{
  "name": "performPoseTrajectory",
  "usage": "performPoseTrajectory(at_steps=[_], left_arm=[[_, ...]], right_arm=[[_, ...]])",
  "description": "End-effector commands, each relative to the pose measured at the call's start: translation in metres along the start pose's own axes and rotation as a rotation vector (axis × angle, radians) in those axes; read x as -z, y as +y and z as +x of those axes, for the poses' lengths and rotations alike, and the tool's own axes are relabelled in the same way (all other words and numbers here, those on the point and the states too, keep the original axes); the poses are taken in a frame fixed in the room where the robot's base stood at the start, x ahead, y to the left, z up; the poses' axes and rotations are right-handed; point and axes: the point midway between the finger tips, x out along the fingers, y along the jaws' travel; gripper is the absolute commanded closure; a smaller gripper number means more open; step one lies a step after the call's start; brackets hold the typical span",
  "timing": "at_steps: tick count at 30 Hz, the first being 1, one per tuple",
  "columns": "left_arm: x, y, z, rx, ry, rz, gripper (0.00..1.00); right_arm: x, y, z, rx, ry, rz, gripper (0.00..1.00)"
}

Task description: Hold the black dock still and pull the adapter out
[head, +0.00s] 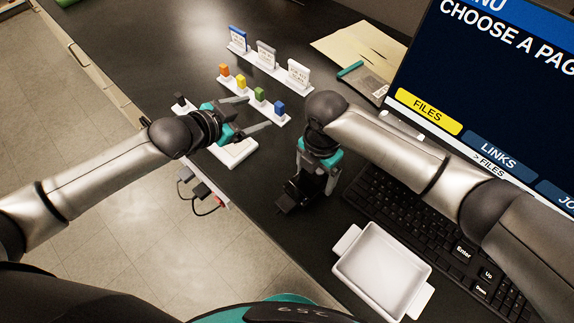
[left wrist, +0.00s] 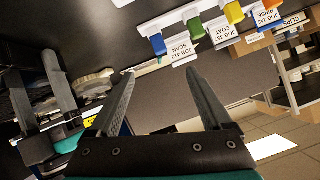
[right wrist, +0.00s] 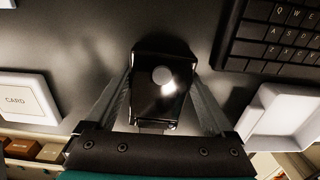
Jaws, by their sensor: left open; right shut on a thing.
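My right gripper (head: 290,203) points down at the desk, left of the keyboard. In the right wrist view its fingers (right wrist: 160,92) are closed on the sides of a glossy black block, which looks like the black dock (right wrist: 160,100). A pale round spot shows on the block's top. I cannot make out an adapter in it. My left gripper (head: 257,113) is open and empty, near the rack of coloured pieces and apart from the dock. The left wrist view shows its two fingers (left wrist: 163,78) spread with nothing between them.
A white rack (head: 232,93) holds orange, yellow, green and blue pieces, with a row of labels (head: 266,55) behind. A white card pad (head: 235,153) lies under my left arm. A white tray (head: 381,270), the keyboard (head: 460,245) and a monitor (head: 480,85) are at the right.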

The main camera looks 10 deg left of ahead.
Motion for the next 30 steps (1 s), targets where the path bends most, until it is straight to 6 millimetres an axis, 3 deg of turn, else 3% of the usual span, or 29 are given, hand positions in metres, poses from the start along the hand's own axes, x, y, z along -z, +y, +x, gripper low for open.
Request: performPoseTrajectory(at_steps=[3, 7, 11, 16, 20, 24, 27, 30], left_arm=[[0.019, -0.024, 0.0, 0.038, -0.069, 0.007, 0.18], [0.027, -0.037, -0.003, 0.065, -0.167, -0.02, 0.18], [0.025, -0.04, -0.006, 0.078, -0.281, -0.075, 0.18], [0.014, -0.027, -0.015, 0.076, -0.45, -0.173, 0.18], [0.004, 0.011, -0.022, 0.026, -0.593, -0.263, 0.18], [0.0, 0.097, -0.032, -0.126, -0.729, -0.35, 0.18], [0.013, 0.151, -0.048, -0.239, -0.815, -0.36, 0.18], [0.03, 0.165, -0.066, -0.276, -0.893, -0.313, 0.18]], right_arm=[[0.0, 0.0, 0.0, -0.001, 0.0, 0.0, 1.0], [0.0, 0.0, 0.0, -0.001, 0.0, 0.0, 1.0], [0.0, 0.0, 0.0, -0.001, 0.0, 0.0, 1.0], [0.0, 0.0, 0.0, -0.001, 0.0, 0.0, 1.0], [0.0, 0.0, 0.0, -0.001, 0.0, 0.0, 1.0], [0.0, 0.0, 0.0, -0.001, 0.0, 0.0, 1.0], [0.0, 0.0, 0.0, -0.001, 0.0, 0.0, 1.0], [0.0, 0.0, 0.0, -0.001, 0.0, 0.0, 1.0]])
